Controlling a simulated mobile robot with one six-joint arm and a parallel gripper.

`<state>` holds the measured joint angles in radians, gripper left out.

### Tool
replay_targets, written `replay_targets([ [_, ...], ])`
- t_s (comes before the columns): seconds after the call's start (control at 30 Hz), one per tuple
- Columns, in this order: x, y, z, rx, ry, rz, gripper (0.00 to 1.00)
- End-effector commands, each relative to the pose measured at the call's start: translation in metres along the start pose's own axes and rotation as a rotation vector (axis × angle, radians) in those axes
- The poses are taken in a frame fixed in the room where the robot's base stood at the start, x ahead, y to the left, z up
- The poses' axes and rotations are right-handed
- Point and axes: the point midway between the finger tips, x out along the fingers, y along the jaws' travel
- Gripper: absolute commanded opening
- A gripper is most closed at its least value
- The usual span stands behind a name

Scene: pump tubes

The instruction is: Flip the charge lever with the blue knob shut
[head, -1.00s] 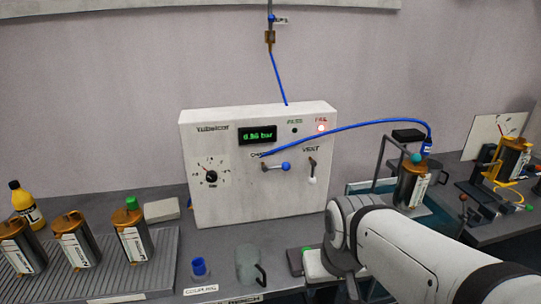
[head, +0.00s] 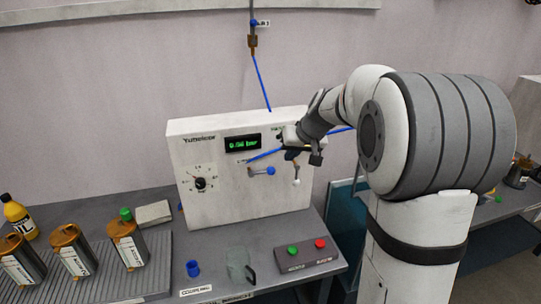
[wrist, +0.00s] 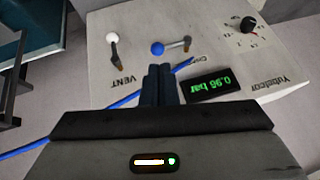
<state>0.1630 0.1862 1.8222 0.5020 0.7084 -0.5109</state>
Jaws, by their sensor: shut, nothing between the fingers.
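The charge lever's blue knob (head: 270,170) is on the front of the white tester box (head: 215,205). The lever lies roughly horizontal, with the knob to the right of its pivot in the head view. In the upside-down wrist view the blue knob (wrist: 157,48) is just beyond my fingertips, with its grey arm running right. My gripper (head: 290,153) is shut and empty, in front of the box's upper right. Its closed fingers (wrist: 158,70) point toward the knob; I cannot tell whether they touch it.
The vent lever with a white knob (wrist: 112,38) is beside the charge lever. A blue hose (wrist: 125,101) passes close to my fingers. The display (wrist: 213,85) glows green.

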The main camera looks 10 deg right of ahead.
Motion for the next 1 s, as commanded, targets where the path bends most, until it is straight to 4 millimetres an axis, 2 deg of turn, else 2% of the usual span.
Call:
replay_targets([
  [0.07, 0.003, 0.006, -0.017, 0.002, 0.018, -0.006, 0.00],
  [0.2, 0.007, 0.011, -0.029, 0.001, 0.037, -0.010, 0.00],
  [0.67, 0.013, 0.011, -0.030, 0.000, 0.038, -0.011, 0.00],
  [0.83, 0.036, 0.011, -0.031, 0.002, 0.034, -0.012, 0.00],
  [1.0, 0.072, 0.010, -0.033, 0.001, 0.033, -0.012, 0.00],
])
